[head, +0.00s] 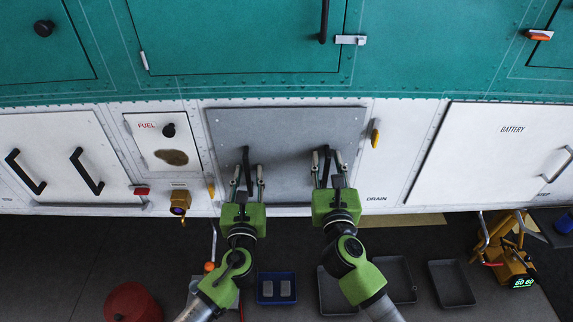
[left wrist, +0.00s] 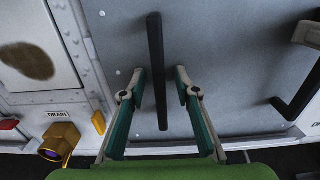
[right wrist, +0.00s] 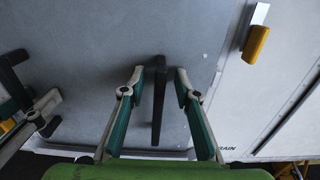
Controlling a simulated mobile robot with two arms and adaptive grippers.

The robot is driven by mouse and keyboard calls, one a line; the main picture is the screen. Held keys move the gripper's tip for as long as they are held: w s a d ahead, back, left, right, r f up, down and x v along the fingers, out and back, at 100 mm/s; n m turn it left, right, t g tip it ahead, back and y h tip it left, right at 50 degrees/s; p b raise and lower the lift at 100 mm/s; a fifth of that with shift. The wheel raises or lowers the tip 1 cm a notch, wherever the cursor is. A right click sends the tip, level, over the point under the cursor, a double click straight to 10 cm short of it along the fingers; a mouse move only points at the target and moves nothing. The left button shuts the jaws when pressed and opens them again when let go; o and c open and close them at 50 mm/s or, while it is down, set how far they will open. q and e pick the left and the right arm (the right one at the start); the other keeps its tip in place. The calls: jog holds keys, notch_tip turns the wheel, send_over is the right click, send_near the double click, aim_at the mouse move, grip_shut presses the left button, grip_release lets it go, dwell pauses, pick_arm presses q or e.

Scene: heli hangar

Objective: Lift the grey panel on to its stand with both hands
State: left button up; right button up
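The grey panel (head: 285,128) is set in the white lower part of the helicopter's side, between the fuel hatch and the battery hatch. It has two black upright handles. My left gripper (head: 247,178) is at the left handle; in the left wrist view its open fingers (left wrist: 160,82) stand either side of that handle (left wrist: 156,60), with gaps showing. My right gripper (head: 327,170) is at the right handle; in the right wrist view its open fingers (right wrist: 159,82) stand either side of that handle (right wrist: 158,105), with narrow gaps. I cannot make out the stand.
A yellow latch (head: 375,134) sits right of the panel, and another (head: 211,190) at its lower left. Grey trays (head: 451,284), a blue tray (head: 262,297), a red round container (head: 132,301) and a yellow device (head: 508,255) are on the dark floor below.

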pick_arm(q)
grip_shut()
pick_arm(e)
grip_shut()
